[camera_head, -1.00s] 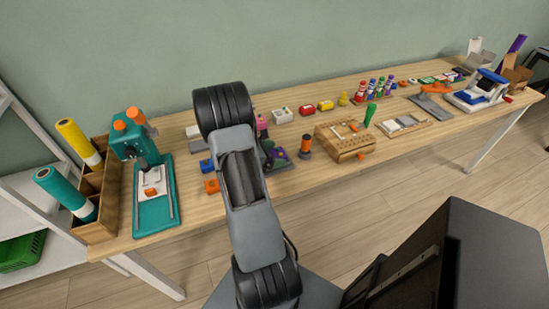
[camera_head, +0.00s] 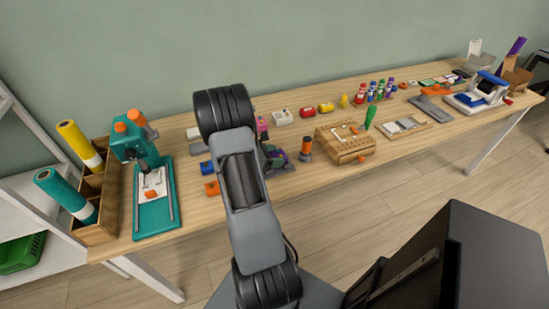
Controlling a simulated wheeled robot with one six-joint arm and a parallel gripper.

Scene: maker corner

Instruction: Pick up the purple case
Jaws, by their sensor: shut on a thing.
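A small purple thing (camera_head: 277,153) with green on it shows just right of my raised arm, over a grey piece on the long wooden table (camera_head: 225,210). It may be the purple case, but it is small and partly hidden, so I cannot be sure. My arm stands in front of this part of the table. My gripper is hidden behind the arm, so its hold on anything does not show.
A teal press (camera_head: 152,185) and a wooden holder with rolls (camera_head: 97,232) stand left. An orange-and-black cylinder (camera_head: 306,148) and wooden block (camera_head: 345,146) stand right of the purple thing. A tall purple piece (camera_head: 517,45) is at the far right.

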